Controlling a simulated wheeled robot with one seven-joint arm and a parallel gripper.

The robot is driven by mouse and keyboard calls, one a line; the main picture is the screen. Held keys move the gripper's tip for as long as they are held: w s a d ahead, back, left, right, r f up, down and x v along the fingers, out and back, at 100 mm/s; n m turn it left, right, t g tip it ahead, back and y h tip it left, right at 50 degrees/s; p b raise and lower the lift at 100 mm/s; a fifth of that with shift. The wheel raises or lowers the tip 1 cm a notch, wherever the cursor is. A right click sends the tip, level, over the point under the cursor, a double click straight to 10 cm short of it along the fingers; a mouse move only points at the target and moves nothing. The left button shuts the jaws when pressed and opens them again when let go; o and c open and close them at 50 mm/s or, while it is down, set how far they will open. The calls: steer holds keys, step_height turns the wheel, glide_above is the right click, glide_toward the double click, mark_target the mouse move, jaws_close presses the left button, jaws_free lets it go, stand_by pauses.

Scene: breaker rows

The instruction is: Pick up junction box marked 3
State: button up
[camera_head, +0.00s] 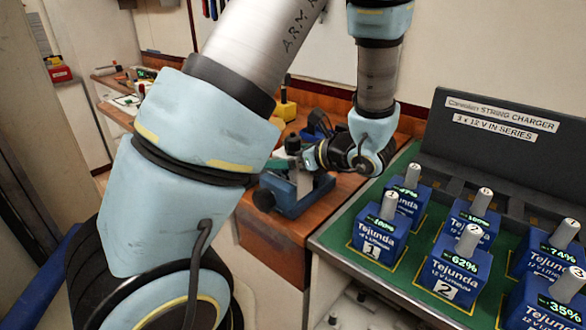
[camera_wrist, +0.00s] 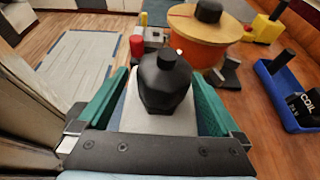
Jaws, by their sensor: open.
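No part labelled as a junction box shows. In the head view, a blue Tejunda box (camera_head: 545,309) with a grey knob marked 3 and a 35% display stands at the lower right, cut off by the frame edge. My gripper (camera_head: 318,157) is far to its left, above a blue vise (camera_head: 300,196) on the wooden bench. In the wrist view, my gripper (camera_wrist: 160,88) is open, with green fingers on either side of a black bottle-shaped piece (camera_wrist: 165,83). I cannot tell whether the fingers touch it.
Several other Tejunda boxes, including one marked 1 (camera_head: 378,238) and one marked 2 (camera_head: 452,268), stand on a green charger bench (camera_head: 335,236). A dark charger panel (camera_head: 510,150) rises behind them. In the wrist view, a blue tray (camera_wrist: 284,92) lies right and an orange spool (camera_wrist: 205,40) behind.

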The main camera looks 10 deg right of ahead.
jaws_close()
stand_by(0.8)
